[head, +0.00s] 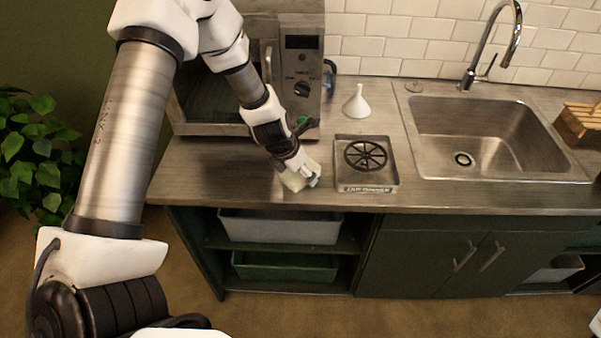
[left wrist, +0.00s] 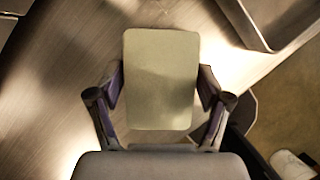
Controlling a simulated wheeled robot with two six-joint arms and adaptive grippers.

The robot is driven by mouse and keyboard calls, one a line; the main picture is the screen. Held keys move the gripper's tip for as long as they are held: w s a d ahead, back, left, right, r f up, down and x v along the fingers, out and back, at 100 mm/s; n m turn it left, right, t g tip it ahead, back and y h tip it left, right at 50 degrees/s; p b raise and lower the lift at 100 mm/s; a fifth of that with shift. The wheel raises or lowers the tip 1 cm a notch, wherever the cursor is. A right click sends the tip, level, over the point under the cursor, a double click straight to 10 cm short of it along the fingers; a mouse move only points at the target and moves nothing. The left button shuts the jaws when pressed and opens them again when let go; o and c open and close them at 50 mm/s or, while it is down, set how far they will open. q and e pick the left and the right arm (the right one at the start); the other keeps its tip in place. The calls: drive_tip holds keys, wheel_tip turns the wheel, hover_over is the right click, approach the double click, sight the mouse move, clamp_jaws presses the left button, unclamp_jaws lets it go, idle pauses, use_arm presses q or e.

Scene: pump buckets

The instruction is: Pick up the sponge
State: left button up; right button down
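The sponge (head: 293,181) is a pale yellow-green block at the front edge of the counter, left of the square metal tray. In the left wrist view the sponge (left wrist: 161,80) lies lengthwise between my two fingers. My left gripper (head: 301,176) points down over it, and in the left wrist view my left gripper (left wrist: 161,84) has a finger pad against each long side, shut on it. Whether the sponge is lifted off the counter or rests on it, I cannot tell.
A metal tray (head: 367,187) with a round black grate stands right of the sponge. Behind are a microwave (head: 303,60) and a white funnel (head: 356,102). A sink (head: 480,172) is set in the counter (head: 230,190) at right. The counter's front edge is close.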

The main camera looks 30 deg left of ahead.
use_arm(q)
drive_tip(key=shift+c, duration=1)
drive_tip(key=shift+s, duration=0.1)
drive_tip(key=shift+c, duration=0.3)
drive_tip(key=shift+r, duration=0.1)
